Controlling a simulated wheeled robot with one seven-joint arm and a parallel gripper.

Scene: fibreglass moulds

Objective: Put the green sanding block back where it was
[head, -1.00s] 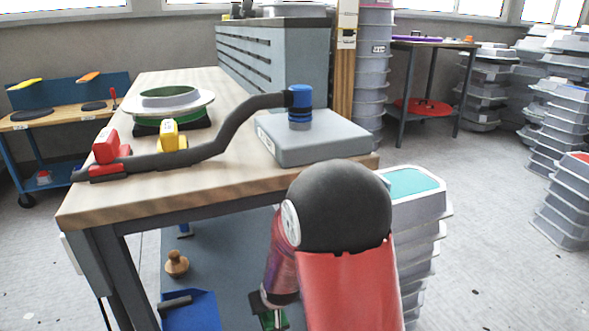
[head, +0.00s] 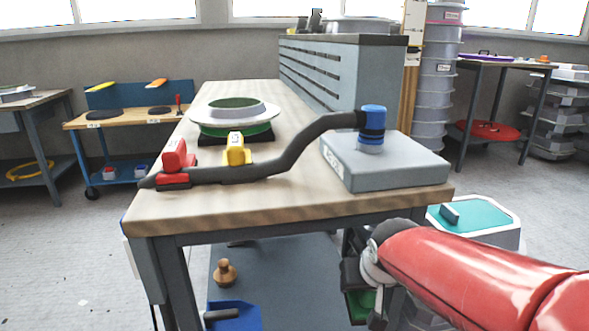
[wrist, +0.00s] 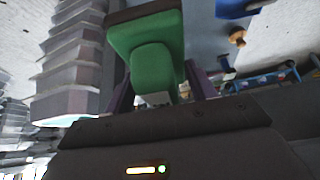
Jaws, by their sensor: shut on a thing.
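The green sanding block (wrist: 148,45) is in my gripper (wrist: 158,88), between two purplish fingers in the wrist view. It has a green rounded grip and a dark brown edge. In the head view, my gripper (head: 358,295) is low beside the front right corner of the workbench, below its top. A bit of the green block (head: 362,304) shows there, and the rest is hidden by my gripper and arm. I cannot tell which place the block came from.
The workbench (head: 290,213) carries a grey slab (head: 400,165), a dark hose (head: 300,150), red and yellow clamps and a round mould (head: 235,112). A mould stack with a teal top (head: 480,222) stands right, a small dark block (head: 450,214) on it. A blue dustpan (head: 235,316) lies below.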

